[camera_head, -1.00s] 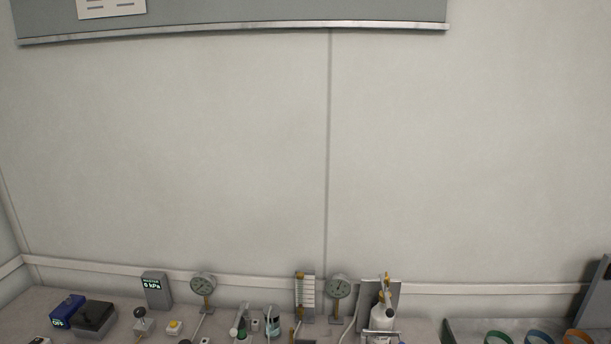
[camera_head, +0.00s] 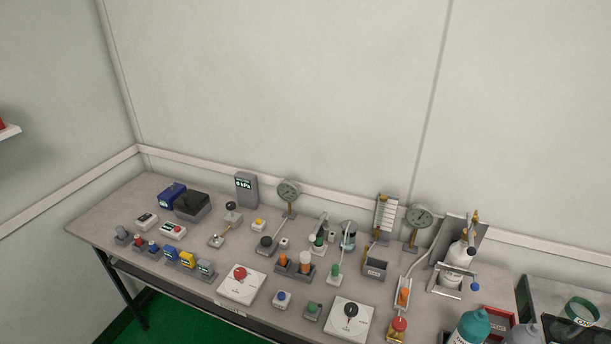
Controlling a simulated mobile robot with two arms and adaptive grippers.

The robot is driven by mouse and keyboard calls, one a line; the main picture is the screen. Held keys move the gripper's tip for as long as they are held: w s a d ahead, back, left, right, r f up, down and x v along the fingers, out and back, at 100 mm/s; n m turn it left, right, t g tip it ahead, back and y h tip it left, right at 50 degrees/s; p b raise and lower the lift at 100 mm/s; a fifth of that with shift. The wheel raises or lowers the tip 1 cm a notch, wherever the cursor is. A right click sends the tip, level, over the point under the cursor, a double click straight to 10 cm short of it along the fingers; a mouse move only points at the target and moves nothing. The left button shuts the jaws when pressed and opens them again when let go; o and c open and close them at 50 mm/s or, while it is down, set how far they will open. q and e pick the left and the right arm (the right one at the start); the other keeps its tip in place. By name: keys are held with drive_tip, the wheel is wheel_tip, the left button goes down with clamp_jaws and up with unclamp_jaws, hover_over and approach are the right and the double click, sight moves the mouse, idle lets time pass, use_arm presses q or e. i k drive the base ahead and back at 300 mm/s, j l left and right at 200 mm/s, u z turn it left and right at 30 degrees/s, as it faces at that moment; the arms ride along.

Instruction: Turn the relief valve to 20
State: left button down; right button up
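No part is readable as the relief valve by label. Two square white dial plates lie at the front of the bench: one has a red knob (camera_head: 239,272), the other a black knob (camera_head: 351,310). Their scale marks are too small to read, so I cannot tell either setting. Two round gauges on stands are at the back, a left gauge (camera_head: 289,190) and a right gauge (camera_head: 419,216). A grey display (camera_head: 246,188) near the left gauge reads 0 kPa. Neither of my grippers is in view.
The grey bench (camera_head: 105,213) is crowded with small switches and buttons. A white gas cylinder (camera_head: 457,257) stands in a bracket at right. Teal-capped bottle (camera_head: 472,326) and red tray (camera_head: 497,322) are at lower right. The bench's far left corner is clear; green floor (camera_head: 170,322) lies in front.

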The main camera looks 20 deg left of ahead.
sight(239, 273)
drive_tip(key=u, duration=1.1)
